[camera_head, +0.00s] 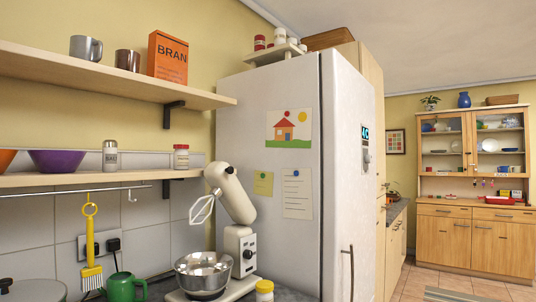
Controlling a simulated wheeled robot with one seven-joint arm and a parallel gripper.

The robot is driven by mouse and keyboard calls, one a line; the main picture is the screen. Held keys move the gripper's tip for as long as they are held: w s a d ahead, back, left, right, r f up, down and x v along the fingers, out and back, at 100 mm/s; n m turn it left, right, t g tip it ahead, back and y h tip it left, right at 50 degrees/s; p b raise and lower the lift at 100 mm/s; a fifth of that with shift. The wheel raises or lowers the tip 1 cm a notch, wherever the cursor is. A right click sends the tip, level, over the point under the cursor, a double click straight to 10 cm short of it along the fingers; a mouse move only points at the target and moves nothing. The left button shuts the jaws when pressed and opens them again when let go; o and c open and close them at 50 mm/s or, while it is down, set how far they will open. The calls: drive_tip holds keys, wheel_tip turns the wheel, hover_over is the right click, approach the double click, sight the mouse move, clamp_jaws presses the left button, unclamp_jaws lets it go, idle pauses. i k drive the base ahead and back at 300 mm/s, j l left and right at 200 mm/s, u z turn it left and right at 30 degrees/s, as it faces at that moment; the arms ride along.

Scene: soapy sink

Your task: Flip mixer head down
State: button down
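A cream stand mixer (240,243) stands on the dark counter in front of the fridge. Its head (230,192) is tilted up, with its top end high and to the left. A whisk-like beater (203,207) hangs out from the head to the left, clear of the bowl. A steel bowl (203,272) sits on the mixer base below the raised head. My gripper is not in view.
A jar with a yellow lid (264,291) stands right of the bowl, close to the mixer base. A green mug (126,287) stands to the left. A wooden shelf (95,179) and a higher shelf (60,68) run along the left wall. The fridge (270,150) stands close behind the mixer.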

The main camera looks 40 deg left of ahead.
sight(226, 186)
drive_tip(key=i+u, duration=0.35)
drive_tip(key=i+l+u, duration=0.3)
drive_tip(key=i, duration=0.2)
drive_tip(key=i+l+u, duration=0.2)
drive_tip(key=i+u, duration=0.15)
drive_tip(key=i+l+u, duration=0.1)
drive_tip(key=i+u, duration=0.15)
drive_tip(key=u, duration=0.15)
drive_tip(key=i+l+u, duration=0.2)
drive_tip(key=u, duration=0.2)
drive_tip(key=i+l+u, duration=0.2)
drive_tip(key=u, duration=0.2)
drive_tip(key=i+l+u, duration=0.15)
drive_tip(key=l+u, duration=0.25)
